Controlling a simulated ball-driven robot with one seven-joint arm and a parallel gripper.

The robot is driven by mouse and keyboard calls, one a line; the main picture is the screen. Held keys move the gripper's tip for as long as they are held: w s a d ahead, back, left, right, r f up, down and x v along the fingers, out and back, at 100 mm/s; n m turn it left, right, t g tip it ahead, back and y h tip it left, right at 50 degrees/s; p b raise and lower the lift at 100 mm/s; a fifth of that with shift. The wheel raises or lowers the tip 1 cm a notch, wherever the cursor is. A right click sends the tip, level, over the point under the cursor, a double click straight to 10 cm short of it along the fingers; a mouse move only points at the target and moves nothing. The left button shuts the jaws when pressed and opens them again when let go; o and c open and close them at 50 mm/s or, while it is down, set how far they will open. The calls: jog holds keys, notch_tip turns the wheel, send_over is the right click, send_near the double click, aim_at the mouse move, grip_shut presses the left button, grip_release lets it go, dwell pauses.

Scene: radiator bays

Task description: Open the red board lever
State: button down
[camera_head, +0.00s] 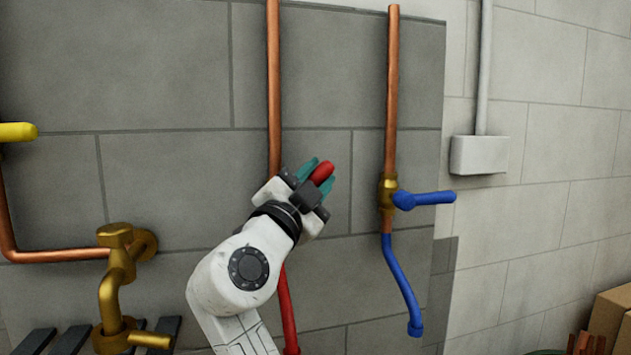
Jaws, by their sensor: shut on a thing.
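The red lever (322,173) shows as a short rounded red end between the teal fingertips of my gripper (315,175). My gripper is shut on it, in front of the left copper pipe (273,80). The lever's valve body is hidden behind my gripper and arm. A red hose or pipe (288,312) comes out below my gripper and runs down. How far the lever is turned cannot be told, as only its end shows.
To the right, a blue lever (428,198) sticks out from a brass valve on another copper pipe (392,90), with a blue hose (400,280) below. A brass tap (118,275) and a yellow lever (15,132) are at left. A grey box (478,155) is on the wall.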

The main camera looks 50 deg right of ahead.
jog(key=c, duration=0.9)
grip_release()
jog(key=shift+a, duration=0.1)
jog(key=b+v, duration=0.1)
jog(key=v, duration=0.9)
jog(key=shift+s+a+f, duration=0.1)
jog(key=shift+a, duration=0.25)
